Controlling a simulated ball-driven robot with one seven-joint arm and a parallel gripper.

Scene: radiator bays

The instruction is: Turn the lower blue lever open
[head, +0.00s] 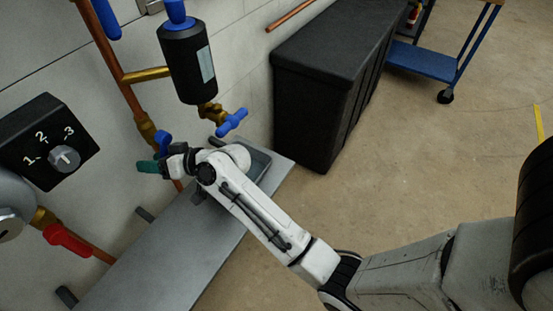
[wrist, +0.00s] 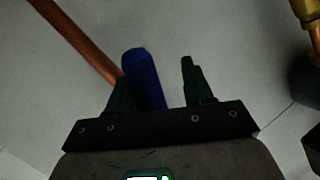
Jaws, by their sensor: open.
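The lower blue lever (head: 163,143) is on the copper pipe at the left, below a brass fitting, partly hidden by my gripper. My gripper (head: 148,166) is beside it, with a green finger showing. In the wrist view the blue lever (wrist: 142,75) stands between the two dark green fingers of my gripper (wrist: 156,72). It is close to the left finger and may touch it; a gap shows on the right. The fingers are open. The lever's base and pivot are hidden.
An upper blue lever (head: 105,18), a black cylinder (head: 188,65) with a blue tap handle (head: 231,122), a dial box (head: 48,143) and a red lever (head: 67,241) surround the arm. A grey shelf (head: 150,265) lies below.

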